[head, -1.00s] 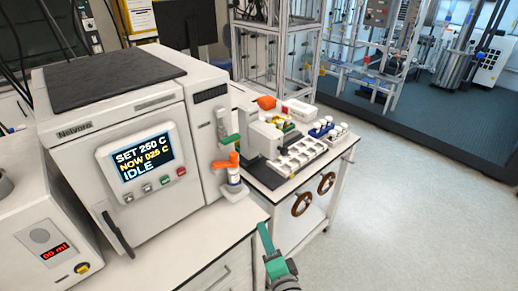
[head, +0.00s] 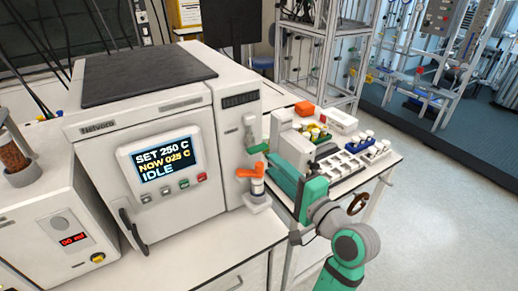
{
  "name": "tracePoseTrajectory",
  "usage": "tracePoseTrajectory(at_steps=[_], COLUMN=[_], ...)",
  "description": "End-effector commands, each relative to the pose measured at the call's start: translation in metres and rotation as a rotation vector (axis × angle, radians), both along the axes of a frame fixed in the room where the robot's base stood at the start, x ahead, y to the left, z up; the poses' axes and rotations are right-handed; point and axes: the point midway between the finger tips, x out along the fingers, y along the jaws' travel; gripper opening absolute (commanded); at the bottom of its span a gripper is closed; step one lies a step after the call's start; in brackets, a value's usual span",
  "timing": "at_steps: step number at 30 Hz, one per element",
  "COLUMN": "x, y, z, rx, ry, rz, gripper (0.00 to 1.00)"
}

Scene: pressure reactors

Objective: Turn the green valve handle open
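The green valve handle (head: 257,149) is on the right side of the white oven-like reactor (head: 150,140), and sticks out to the right. An orange handle (head: 249,172) is just below it, on a small white and metal fitting (head: 257,193). My gripper (head: 272,167), teal and dark, is to the right of both handles, with its fingers pointing left. Its tips are close to the orange handle and a little below the green one. Whether they touch anything is unclear. The finger gap is not visible from here.
The reactor display reads SET 250 C, NOW 025 C, IDLE. The floor at right is clear.

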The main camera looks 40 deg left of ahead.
Motion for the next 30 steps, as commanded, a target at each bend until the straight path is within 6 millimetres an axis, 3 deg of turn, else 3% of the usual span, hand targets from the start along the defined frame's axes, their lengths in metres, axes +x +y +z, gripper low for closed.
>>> tracePoseTrajectory(at_steps=[8,16,28,30], x=[0.025,0.032,0.033,0.033], y=[0.034,0.075,0.082,0.082], z=[0.000,0.000,0.000,0.000], rx=[0.000,0.000,0.000,0.000], ry=[0.000,-0.002,-0.002,-0.002], rz=[-0.019,-0.002,0.000,-0.001], gripper=[0.29,0.29,0.29,0.12])
